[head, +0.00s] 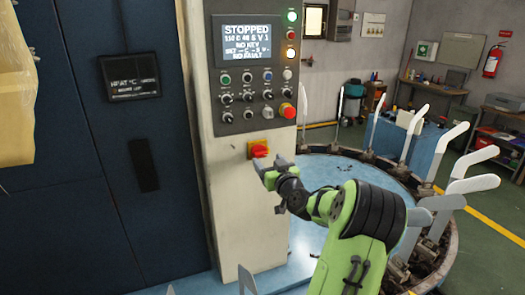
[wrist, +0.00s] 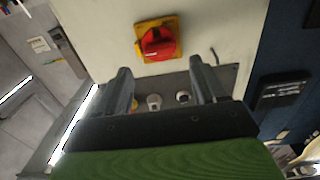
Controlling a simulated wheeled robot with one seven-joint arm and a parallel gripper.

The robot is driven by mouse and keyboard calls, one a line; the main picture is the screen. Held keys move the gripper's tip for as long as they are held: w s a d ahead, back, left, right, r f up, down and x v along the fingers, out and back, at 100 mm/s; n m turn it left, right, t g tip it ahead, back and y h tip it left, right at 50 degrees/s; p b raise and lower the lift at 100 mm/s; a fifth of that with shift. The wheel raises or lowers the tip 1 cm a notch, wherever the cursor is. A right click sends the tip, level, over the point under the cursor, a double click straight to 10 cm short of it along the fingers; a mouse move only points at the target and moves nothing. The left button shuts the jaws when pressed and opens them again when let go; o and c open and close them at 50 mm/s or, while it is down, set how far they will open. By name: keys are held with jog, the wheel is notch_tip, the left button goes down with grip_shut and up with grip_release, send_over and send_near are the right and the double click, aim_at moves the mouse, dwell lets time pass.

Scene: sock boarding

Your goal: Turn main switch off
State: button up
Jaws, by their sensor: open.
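The main switch (head: 258,149) is a red rotary knob on a yellow plate, low on the white control column under the button panel. It also shows in the wrist view (wrist: 158,41), ahead of the fingers and a little above the gap between them. My gripper (head: 270,165) is just in front of the column, slightly right of and below the switch in the head view. In the wrist view its two grey fingers (wrist: 160,75) stand apart with nothing between them. No contact with the knob shows.
The button panel (head: 255,75) has a screen reading "STOPPED", several knobs and a red mushroom button (head: 287,111). A dark blue cabinet (head: 100,200) stands left of the column. A round carousel (head: 365,165) with upright white boards surrounds the right side.

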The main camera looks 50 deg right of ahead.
aim_at(262, 154)
jog(key=p+x, duration=0.1)
jog(key=x, duration=0.3)
jog(key=shift+w+d, duration=0.2)
jog(key=shift+w, duration=0.15)
jog(key=c, duration=1.1)
